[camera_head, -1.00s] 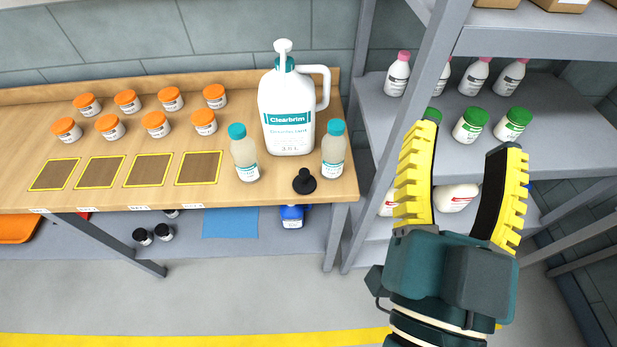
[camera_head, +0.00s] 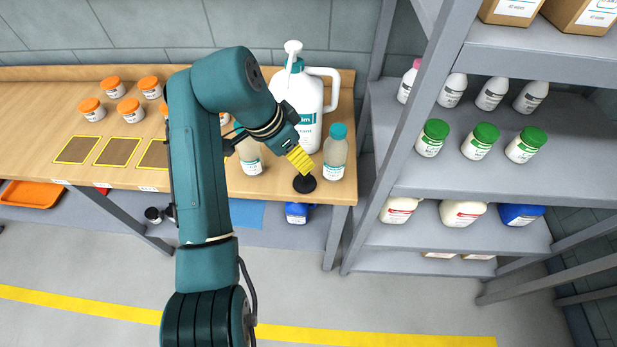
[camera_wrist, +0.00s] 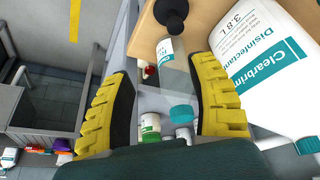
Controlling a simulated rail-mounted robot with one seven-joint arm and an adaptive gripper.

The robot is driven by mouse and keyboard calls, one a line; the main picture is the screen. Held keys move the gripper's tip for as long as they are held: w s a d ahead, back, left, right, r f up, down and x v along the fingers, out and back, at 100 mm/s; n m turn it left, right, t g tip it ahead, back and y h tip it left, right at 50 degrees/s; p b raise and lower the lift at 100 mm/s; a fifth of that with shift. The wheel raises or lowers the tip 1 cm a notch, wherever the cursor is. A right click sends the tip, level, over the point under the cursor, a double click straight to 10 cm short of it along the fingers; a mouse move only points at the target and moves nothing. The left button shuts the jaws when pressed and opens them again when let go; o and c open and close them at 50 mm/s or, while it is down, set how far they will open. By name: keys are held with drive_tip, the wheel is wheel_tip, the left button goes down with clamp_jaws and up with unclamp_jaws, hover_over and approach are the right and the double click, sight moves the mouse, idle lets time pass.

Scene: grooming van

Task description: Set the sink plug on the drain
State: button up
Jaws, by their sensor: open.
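The black sink plug (camera_head: 304,184), with a round base and upright knob, sits near the front right corner of the wooden bench (camera_head: 340,196). In the wrist view the plug (camera_wrist: 172,14) is at the top middle, beyond the fingertips. My gripper (camera_head: 300,160) points down at the plug from above and behind it in the head view; whether they touch is unclear there. In the wrist view my gripper (camera_wrist: 161,68) is open, with nothing held between its yellow-ribbed fingers. I cannot make out the drain in either view.
A teal-capped bottle (camera_head: 334,155) stands close right of the plug, another (camera_head: 250,158) to its left. The large Clearbrim jug (camera_head: 310,105) is behind. Orange-lidded jars (camera_head: 130,110) stand farther left. A grey shelf rack (camera_head: 470,185) with bottles is at right; the floor in front is open.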

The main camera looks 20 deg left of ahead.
sight(304, 176)
drive_tip(key=w+f, duration=0.1)
drive_tip(key=f, duration=0.2)
drive_tip(key=w+f+b, duration=0.1)
drive_tip(key=f, duration=0.2)
drive_tip(key=f+b, duration=0.1)
drive_tip(key=f, duration=0.2)
drive_tip(key=shift+w+a, duration=0.35)
drive_tip(key=shift+w, duration=0.05)
drive_tip(key=b+x, duration=0.1)
drive_tip(key=x, duration=0.3)
drive_tip(key=b+x, duration=0.1)
drive_tip(key=x, duration=0.1)
drive_tip(key=shift+w+a+b, duration=0.15)
drive_tip(key=shift+a+b, duration=0.15)
clamp_jaws()
